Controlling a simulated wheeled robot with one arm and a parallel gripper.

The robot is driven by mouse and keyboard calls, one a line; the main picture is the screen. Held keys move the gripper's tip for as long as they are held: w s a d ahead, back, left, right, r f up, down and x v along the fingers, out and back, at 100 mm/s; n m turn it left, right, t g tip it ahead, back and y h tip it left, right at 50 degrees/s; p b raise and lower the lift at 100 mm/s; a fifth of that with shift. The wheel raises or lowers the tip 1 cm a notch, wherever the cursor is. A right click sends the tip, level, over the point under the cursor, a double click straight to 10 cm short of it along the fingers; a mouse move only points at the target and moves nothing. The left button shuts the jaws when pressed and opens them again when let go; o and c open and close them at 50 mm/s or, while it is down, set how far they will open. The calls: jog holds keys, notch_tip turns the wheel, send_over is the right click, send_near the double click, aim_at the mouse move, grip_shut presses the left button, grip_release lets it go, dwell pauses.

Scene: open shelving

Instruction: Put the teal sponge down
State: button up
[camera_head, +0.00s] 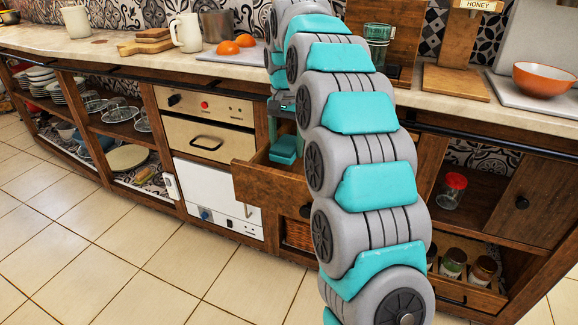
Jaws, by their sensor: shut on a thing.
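The teal sponge (283,150) shows as a small teal block inside the open wooden drawer (272,182), left of my arm. My gripper (284,132) points down into the drawer from above and is shut on the sponge. My arm hides part of the gripper, and the fingertips are too small to make out clearly. I cannot tell whether the sponge touches the drawer bottom.
The drawer sticks out from the counter, beside the oven (210,138). Above it, the countertop (130,62) holds a cutting board with orange halves (237,45). An orange bowl (543,79) stands at right. My arm hides the drawer's right part.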

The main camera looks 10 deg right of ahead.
aim_at(287, 144)
jog(key=shift+f, duration=3.2)
jog(key=shift+f, duration=0.1)
jog(key=o, duration=1.4)
jog(key=shift+r, duration=6.15)
jog(key=shift+s, duration=0.1)
